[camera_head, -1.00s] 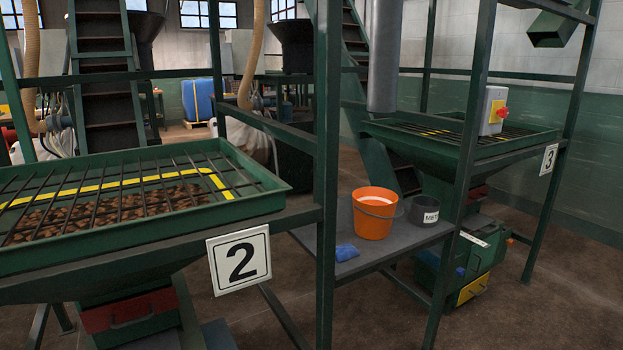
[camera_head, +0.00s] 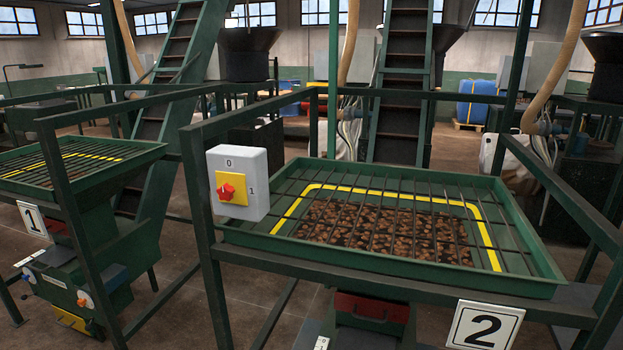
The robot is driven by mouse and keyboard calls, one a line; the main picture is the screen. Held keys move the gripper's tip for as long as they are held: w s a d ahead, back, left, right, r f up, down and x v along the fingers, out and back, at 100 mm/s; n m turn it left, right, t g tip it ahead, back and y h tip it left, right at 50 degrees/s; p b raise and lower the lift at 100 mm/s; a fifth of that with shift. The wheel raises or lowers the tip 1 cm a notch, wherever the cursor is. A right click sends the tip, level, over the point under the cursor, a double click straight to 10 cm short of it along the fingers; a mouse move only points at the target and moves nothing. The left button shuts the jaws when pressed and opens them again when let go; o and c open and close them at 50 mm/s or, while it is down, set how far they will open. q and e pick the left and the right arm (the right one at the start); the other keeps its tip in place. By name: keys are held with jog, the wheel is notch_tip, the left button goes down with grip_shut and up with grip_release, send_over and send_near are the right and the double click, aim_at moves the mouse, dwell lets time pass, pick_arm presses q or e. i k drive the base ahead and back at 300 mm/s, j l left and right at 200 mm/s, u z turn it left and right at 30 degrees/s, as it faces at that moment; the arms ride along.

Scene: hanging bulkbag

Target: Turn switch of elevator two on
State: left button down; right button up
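The switch box (camera_head: 238,183) of station two is a light grey box fixed to the green frame post left of the hopper. It has a yellow plate with a red knob (camera_head: 227,190), and the marks "0" above and "1" at the right. I cannot tell clearly which mark the knob points to. The elevator two hopper (camera_head: 400,262) is a green tray under a black grate with brown pieces inside. A white sign "2" (camera_head: 485,325) hangs on its front. Neither of my grippers is in view.
Hopper one (camera_head: 75,165) with its sign "1" (camera_head: 32,219) stands at the left. Green posts and rails frame both stations. Bare brown floor (camera_head: 180,290) shows between them. A blue barrel (camera_head: 478,100) stands far back.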

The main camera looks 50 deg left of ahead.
aim_at(225, 193)
jog(key=u, duration=1.9)
